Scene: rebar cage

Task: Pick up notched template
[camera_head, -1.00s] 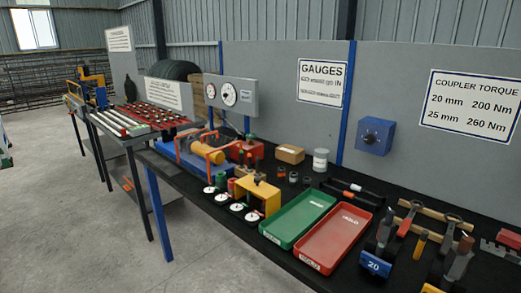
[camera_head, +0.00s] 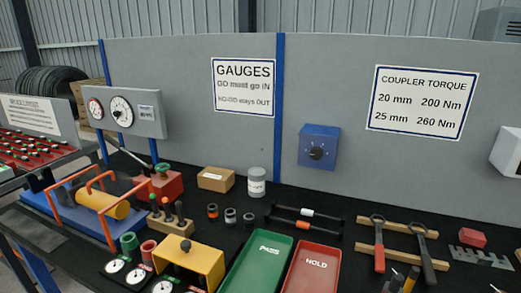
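A grey flat plate with notches along its edge, which looks like the notched template (camera_head: 482,258), lies on the black bench top at the far right of the head view. A red block (camera_head: 471,237) sits just behind it. Neither of my grippers is in view.
A green PASS tray (camera_head: 257,262) and a red HOLD tray (camera_head: 312,268) lie at the front middle. Two wrenches (camera_head: 378,245) rest on wooden strips left of the plate. Upright tools (camera_head: 410,280) stand at the bottom edge. A blue box (camera_head: 318,146) is on the back panel.

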